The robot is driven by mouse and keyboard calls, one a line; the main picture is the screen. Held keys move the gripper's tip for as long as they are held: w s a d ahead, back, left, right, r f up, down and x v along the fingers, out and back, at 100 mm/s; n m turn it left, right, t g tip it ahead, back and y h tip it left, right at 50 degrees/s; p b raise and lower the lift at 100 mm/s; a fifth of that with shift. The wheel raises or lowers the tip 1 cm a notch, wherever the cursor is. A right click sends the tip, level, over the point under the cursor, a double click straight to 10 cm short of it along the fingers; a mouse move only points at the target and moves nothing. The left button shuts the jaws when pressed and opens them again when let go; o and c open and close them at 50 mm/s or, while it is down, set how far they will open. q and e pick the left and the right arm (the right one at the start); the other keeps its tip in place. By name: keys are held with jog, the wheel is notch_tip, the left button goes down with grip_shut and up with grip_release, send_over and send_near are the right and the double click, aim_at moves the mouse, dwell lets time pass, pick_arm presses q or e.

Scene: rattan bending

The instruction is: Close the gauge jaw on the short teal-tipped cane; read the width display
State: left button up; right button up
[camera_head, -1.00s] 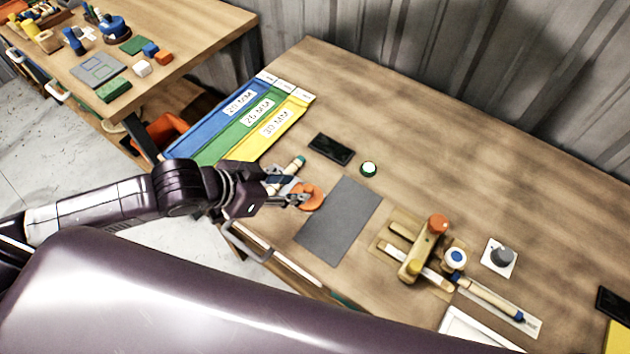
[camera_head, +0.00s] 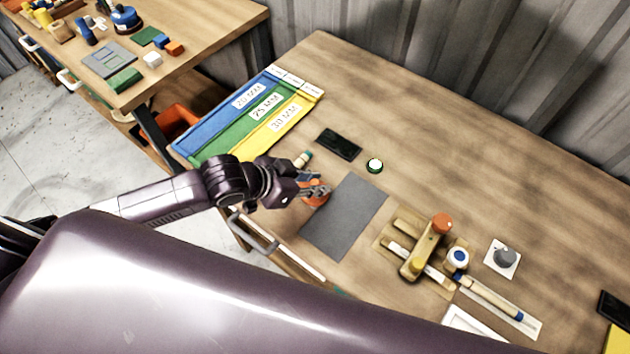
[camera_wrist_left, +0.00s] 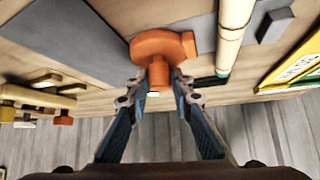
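The orange gauge jaw (camera_wrist_left: 175,45) has a knob facing my left gripper; in the head view the jaw (camera_head: 318,199) is partly covered by the fingers. The short cane (camera_wrist_left: 231,32) is pale with a teal tip (camera_wrist_left: 222,73) and lies right beside the jaw in the wrist view. In the head view, only the cane's end (camera_head: 303,160) shows behind my gripper. My left gripper (camera_head: 318,188) has its fingers on either side of the orange knob, apart, with no clear grip. A black display (camera_head: 339,144) lies on the table; no reading is legible. My right gripper is out of view.
A grey mat (camera_head: 345,217) lies right of the jaw. Blue, green and yellow lanes (camera_head: 262,137) lie behind it. A white-topped green button (camera_head: 375,165) is near the display. A wooden clamp fixture (camera_head: 425,250) stands farther right.

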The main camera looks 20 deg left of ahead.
pick_arm(q)
grip_shut()
jog(key=shift+a, duration=0.15)
jog(key=shift+w+a+r+p, duration=0.1)
jog(key=shift+w+a+p, duration=0.25)
jog(key=shift+a+p, duration=0.35)
jog(key=shift+w+a, duration=0.1)
jog(key=shift+a, duration=0.35)
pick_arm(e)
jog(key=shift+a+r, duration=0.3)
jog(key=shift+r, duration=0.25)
pick_arm(q)
jog(key=shift+o, duration=1.7)
grip_release()
jog(key=shift+o, duration=0.8)
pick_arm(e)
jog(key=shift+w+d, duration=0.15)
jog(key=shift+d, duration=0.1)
